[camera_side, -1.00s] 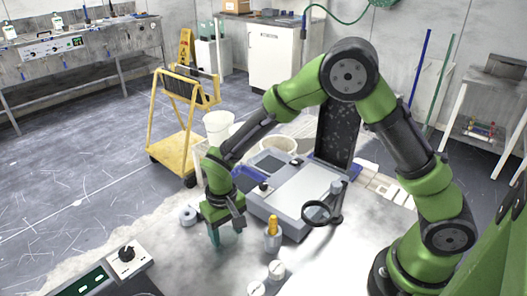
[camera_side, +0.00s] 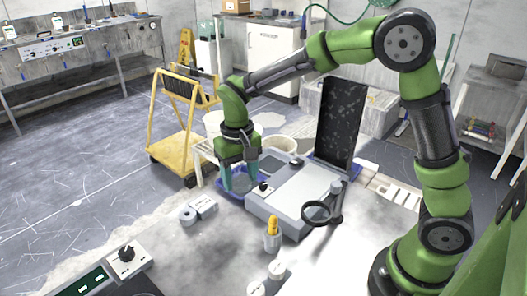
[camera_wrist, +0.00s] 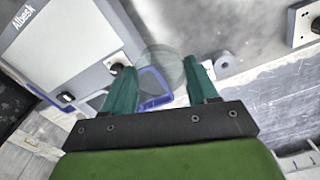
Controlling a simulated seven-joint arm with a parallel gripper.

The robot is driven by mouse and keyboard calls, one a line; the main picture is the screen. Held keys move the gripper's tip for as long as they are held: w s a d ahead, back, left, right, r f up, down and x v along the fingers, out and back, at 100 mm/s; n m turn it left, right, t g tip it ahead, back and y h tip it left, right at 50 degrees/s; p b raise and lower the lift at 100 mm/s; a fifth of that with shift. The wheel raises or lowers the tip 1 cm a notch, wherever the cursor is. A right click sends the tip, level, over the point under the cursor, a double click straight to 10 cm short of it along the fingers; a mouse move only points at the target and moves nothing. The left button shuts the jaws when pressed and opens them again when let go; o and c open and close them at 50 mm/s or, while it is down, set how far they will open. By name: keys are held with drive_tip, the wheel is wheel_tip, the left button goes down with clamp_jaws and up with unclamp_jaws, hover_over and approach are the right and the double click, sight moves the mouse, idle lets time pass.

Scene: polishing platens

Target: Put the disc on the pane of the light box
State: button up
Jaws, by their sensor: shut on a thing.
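My gripper (camera_side: 239,184) is low over the blue tray (camera_side: 222,192), left of the light box, fingers pointing down. In the wrist view its two teal fingers (camera_wrist: 159,72) are shut on the disc (camera_wrist: 163,62), a clear, see-through round plate between the tips. The blue tray rim (camera_wrist: 153,103) shows beneath it there. Whether the disc touches the tray is hard to tell. The disc is not distinct in the side view. The light box (camera_side: 283,215) is a grey housing with a pale, empty pane (camera_side: 305,187). The pane also shows in the wrist view (camera_wrist: 70,38).
A ring-shaped magnifier (camera_side: 318,213) stands at the light box's right front. A dark upright panel (camera_side: 340,125) rises behind. A yellow-topped bottle (camera_side: 272,235) stands in front. A roll (camera_side: 188,216) and small carton (camera_side: 206,206) lie left. A white bucket (camera_side: 213,124) is behind the tray.

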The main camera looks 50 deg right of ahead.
drive_tip(key=s+d+r, duration=0.2)
drive_tip(key=d, duration=0.4)
drive_tip(key=s+d+r, duration=0.1)
drive_tip(key=s+d, duration=0.1)
drive_tip(key=d, duration=0.5)
drive_tip(key=n, duration=0.2)
approach(304, 188)
wheel_tip(304, 188, down, 6)
drive_tip(key=shift+f, duration=0.25)
drive_tip(key=shift+f, duration=0.15)
drive_tip(key=o, duration=1.1)
